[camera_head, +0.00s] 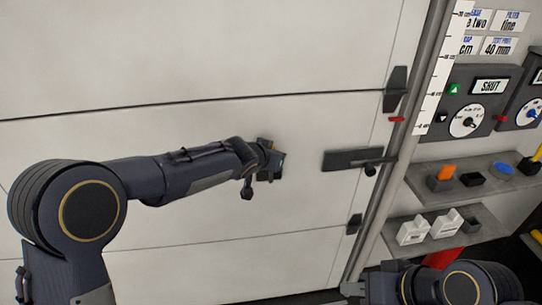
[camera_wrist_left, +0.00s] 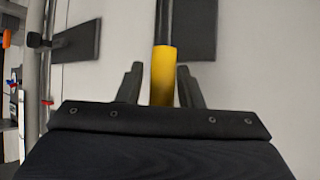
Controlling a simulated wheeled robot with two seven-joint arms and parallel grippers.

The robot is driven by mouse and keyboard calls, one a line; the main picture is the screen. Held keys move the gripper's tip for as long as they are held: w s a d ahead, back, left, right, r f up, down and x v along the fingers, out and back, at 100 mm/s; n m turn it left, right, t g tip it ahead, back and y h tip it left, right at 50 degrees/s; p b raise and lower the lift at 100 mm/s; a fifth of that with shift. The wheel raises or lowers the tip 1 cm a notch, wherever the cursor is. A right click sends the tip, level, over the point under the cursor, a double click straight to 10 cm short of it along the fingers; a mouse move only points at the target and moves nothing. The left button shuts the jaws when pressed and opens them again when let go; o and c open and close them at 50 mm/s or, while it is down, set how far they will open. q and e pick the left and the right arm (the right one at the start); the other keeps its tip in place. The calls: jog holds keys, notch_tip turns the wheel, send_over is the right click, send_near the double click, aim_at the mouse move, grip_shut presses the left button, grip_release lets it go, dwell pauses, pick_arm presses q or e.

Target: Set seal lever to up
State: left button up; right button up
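A dark plate with a horizontal lever and round knob (camera_head: 370,168) is mounted at the right side of the big pale door; I take it as the seal lever. It lies level, and its plate shows at the left of the left wrist view (camera_wrist_left: 78,40). My left gripper (camera_head: 274,162) is to its left, in front of the door and apart from it. In the left wrist view its fingers (camera_wrist_left: 160,85) flank a yellow handle (camera_wrist_left: 163,75) with a dark upper part. My right gripper (camera_head: 353,289) is low at the bottom, its fingertips too small to read.
The upper shelf (camera_head: 415,182) holds several small items; the lower holds white containers (camera_head: 413,230). The door face between left gripper and lever is clear.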

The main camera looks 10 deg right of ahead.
pick_arm(q)
jog(key=shift+o, duration=0.7)
jog(key=shift+s+a+r, duration=0.1)
jog(key=shift+a+r, duration=0.05)
jog(key=b+v, duration=0.1)
jog(key=v, duration=0.6)
jog(key=shift+s+b, duration=0.15)
jog(key=shift+b, duration=0.2)
jog(key=shift+a+r, duration=0.1)
